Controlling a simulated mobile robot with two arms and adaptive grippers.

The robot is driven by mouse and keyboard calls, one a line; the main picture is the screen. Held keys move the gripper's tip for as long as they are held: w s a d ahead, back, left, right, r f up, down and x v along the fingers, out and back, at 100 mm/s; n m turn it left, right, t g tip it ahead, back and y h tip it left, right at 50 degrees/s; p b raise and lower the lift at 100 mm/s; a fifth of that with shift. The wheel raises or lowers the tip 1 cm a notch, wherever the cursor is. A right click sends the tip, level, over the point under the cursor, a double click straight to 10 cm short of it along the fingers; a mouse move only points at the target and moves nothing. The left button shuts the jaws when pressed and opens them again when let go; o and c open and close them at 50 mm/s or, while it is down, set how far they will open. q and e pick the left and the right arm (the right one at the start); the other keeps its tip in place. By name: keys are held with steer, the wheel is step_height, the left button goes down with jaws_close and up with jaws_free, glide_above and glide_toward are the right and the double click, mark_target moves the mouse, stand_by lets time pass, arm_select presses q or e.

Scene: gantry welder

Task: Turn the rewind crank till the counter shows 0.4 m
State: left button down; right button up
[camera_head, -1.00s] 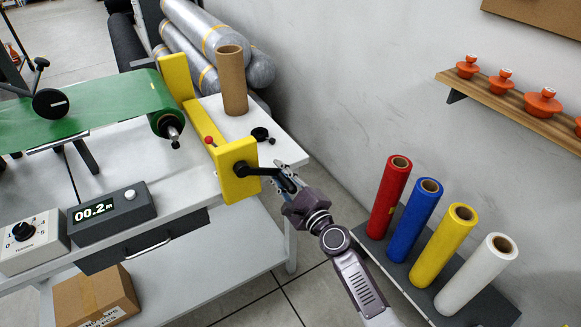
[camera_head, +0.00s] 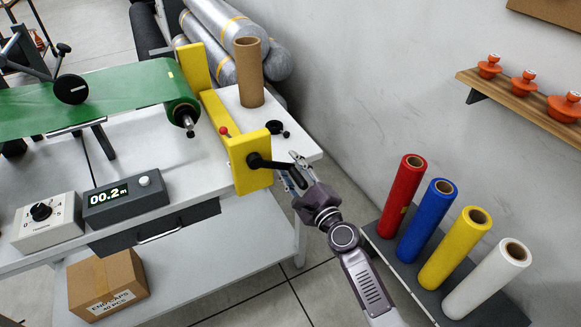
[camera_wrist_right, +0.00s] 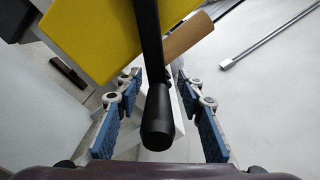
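The rewind crank (camera_head: 272,163) is a black arm with a handle on the yellow end bracket (camera_head: 240,175). Its arm points right in the head view. In the right wrist view the black crank handle (camera_wrist_right: 158,118) points toward me. My right gripper (camera_head: 293,172) is at the crank. In the wrist view its two blue-padded fingers (camera_wrist_right: 158,125) stand apart on either side of the handle, with a visible gap on both sides. The counter (camera_head: 108,196), a dark grey box with a white button, reads 00.2 m. My left gripper is not in view.
A green web on a roller (camera_head: 183,112) lies left of the bracket. A cardboard tube (camera_head: 249,75) stands behind on the white table (camera_head: 160,165). Red, blue, yellow and white rolls (camera_head: 487,280) stand at right. A carton (camera_head: 105,285) sits on the lower shelf.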

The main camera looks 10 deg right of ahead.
mark_target(304, 186)
steer(key=v, duration=1.2)
